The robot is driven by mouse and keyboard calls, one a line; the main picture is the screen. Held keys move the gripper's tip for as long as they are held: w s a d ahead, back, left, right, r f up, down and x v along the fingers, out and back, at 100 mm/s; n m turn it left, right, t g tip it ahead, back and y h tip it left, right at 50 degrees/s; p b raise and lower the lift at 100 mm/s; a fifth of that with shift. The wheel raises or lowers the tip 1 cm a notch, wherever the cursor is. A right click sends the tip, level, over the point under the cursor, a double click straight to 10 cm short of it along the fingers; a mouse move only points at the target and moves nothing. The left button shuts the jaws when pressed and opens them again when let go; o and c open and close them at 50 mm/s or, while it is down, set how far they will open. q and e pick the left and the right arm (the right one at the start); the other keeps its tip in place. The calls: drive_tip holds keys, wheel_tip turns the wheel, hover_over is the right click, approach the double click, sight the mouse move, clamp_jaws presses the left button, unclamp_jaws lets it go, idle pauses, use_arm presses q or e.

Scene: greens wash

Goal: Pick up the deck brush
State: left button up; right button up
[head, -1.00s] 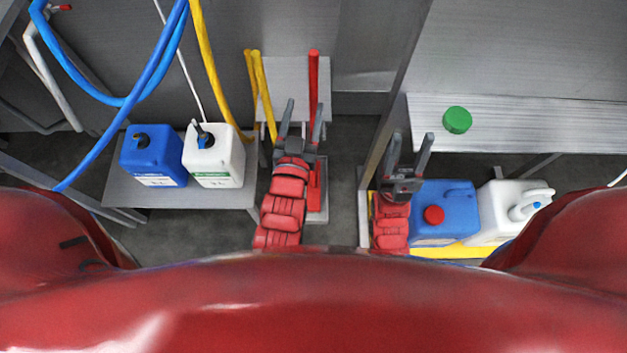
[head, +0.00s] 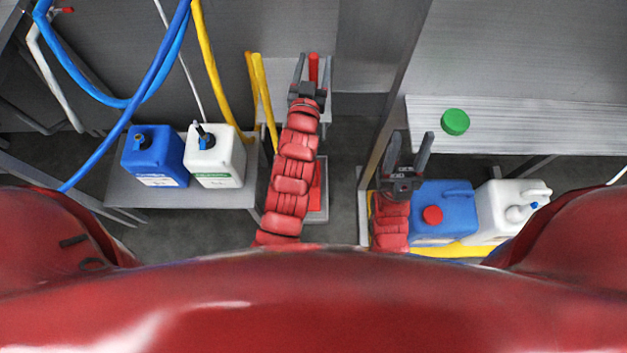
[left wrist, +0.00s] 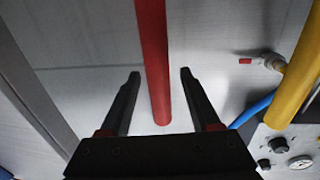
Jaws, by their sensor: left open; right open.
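A red pole (head: 314,68), which I take for the deck brush's handle, stands upright against the back panel. A red lower part (head: 317,195) shows beside my left arm near the floor, and the arm hides the stretch between. My left gripper (head: 313,62) is open at the pole's upper part, with a finger to each side of it. In the left wrist view the red pole (left wrist: 155,60) runs between the open fingers (left wrist: 160,74), with a gap on both sides. My right gripper (head: 411,140) is open and empty, above the right-hand containers.
Yellow poles (head: 265,95) stand close left of my left arm. A blue jug (head: 155,160) and a white jug (head: 214,165) sit on a low shelf at left. A blue container (head: 445,205) and a white one (head: 495,205) stand at right. A green lid (head: 455,121) lies on the bench.

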use_arm(q)
drive_tip(key=shift+w+d, duration=0.1)
drive_tip(key=shift+w, duration=0.8)
clamp_jaws()
idle(0.7)
